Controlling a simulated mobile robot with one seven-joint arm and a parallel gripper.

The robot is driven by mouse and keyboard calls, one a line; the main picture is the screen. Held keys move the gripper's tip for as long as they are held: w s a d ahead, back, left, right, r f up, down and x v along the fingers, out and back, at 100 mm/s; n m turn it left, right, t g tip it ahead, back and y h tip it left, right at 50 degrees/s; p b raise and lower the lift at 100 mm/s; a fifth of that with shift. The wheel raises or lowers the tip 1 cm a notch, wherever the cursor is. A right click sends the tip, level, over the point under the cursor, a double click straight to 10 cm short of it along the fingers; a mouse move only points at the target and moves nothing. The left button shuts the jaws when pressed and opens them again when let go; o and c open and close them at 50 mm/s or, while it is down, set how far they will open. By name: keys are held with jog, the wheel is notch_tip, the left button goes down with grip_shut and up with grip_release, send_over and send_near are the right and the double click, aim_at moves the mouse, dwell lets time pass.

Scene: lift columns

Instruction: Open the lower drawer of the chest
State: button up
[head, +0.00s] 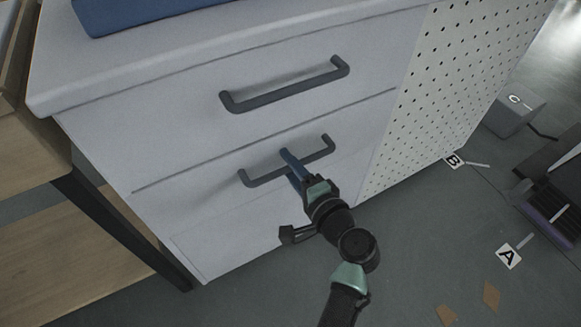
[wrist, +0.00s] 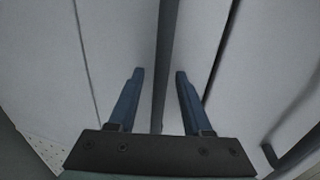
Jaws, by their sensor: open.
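The pale grey chest (head: 135,133) has two drawers with dark bar handles. The lower drawer (head: 215,215) looks shut, its front level with the rest of the chest. My gripper (head: 287,154) is at the lower handle (head: 264,179), near the middle of its bar. In the wrist view my gripper (wrist: 160,73) is open, with one blue finger on each side of the lower handle (wrist: 163,60). The bar passes between the fingers, with a gap visible on both sides. How deep the bar sits between them is hard to tell.
The upper drawer's handle (head: 285,88) is above my gripper; it also shows in the wrist view (wrist: 290,148). A blue object (head: 150,14) lies on the chest top. A perforated panel (head: 440,90) adjoins on the right, a wooden unit (head: 85,245) on the left. Floor in front looks mostly clear.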

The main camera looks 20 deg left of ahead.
grip_shut()
dwell(1.4)
